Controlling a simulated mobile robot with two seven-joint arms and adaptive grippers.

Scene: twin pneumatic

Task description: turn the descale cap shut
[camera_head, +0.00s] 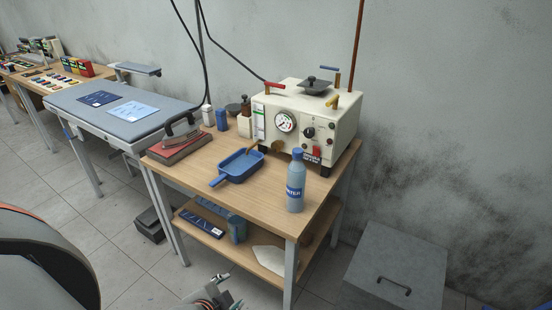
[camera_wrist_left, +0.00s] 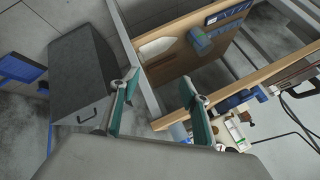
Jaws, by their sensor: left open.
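The cream boiler machine (camera_head: 303,119) stands at the back of the wooden table. A dark round cap (camera_head: 314,85) with a raised grip sits on its top; I cannot tell whether this is the descale cap or how tightly it sits. My left gripper (camera_head: 222,291) is low in front of the table, well apart from the machine. The left wrist view shows its teal fingers (camera_wrist_left: 158,106) spread with nothing between them. The machine's pale body (camera_wrist_left: 228,134) is partly visible there, beyond the table edge. My right gripper is not in view.
A water bottle (camera_head: 296,182) stands near the table's front right, beside a blue pan (camera_head: 238,166). A grey lidded box (camera_head: 392,268) stands right of the table.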

